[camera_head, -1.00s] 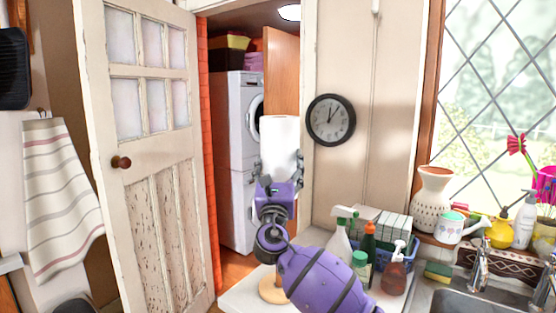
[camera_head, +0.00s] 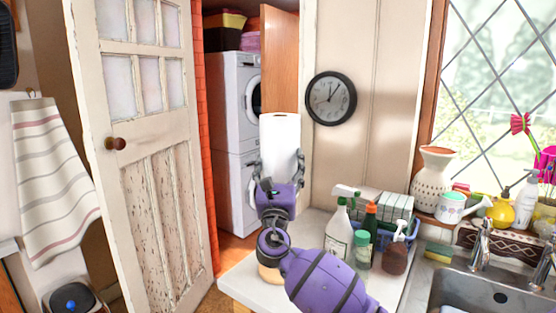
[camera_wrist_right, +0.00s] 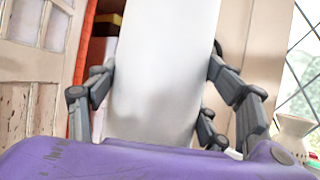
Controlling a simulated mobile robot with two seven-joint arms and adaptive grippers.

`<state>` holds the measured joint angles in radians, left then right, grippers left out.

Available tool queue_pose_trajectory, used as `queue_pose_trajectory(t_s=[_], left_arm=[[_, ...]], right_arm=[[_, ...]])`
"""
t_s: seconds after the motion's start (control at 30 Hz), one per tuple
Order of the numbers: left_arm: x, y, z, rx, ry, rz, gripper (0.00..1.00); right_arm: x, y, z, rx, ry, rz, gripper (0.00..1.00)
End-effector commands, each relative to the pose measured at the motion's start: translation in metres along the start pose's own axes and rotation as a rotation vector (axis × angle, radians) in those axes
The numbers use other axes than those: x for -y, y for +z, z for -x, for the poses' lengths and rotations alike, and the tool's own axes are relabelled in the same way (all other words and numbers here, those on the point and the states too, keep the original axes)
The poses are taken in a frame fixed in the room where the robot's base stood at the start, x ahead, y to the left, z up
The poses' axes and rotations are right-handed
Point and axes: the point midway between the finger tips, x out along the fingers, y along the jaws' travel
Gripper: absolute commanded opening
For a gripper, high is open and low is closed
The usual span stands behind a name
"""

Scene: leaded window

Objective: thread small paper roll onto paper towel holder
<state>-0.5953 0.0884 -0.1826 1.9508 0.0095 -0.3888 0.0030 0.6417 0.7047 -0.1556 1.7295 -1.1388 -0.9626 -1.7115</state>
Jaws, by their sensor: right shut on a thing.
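A white paper roll (camera_head: 280,132) stands roughly upright in my right gripper (camera_head: 280,168), above the counter's left end. In the right wrist view, grey fingers press on both sides of the roll (camera_wrist_right: 165,65). A round light-wood piece (camera_head: 268,273), probably the base of the paper towel holder, shows on the counter beside my purple forearm. My arm hides most of it, and no post can be made out. The roll's lower end is hidden by the gripper. My left gripper is not in view.
Spray bottles (camera_head: 338,235) and a blue basket (camera_head: 385,238) stand on the white counter (camera_head: 240,283), close to the right of my arm. A sink (camera_head: 495,292) lies further right. A door (camera_head: 150,150) stands open at left, with stacked white machines (camera_head: 235,110) beyond.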

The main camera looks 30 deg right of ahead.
Motion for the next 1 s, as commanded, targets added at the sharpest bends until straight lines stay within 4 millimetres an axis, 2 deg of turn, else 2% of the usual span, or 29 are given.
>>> queue_pose_trajectory(t_s=[1.0], left_arm=[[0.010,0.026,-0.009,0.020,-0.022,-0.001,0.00]], right_arm=[[0.000,-0.056,0.030,-0.001,0.000,0.001,0.42]])
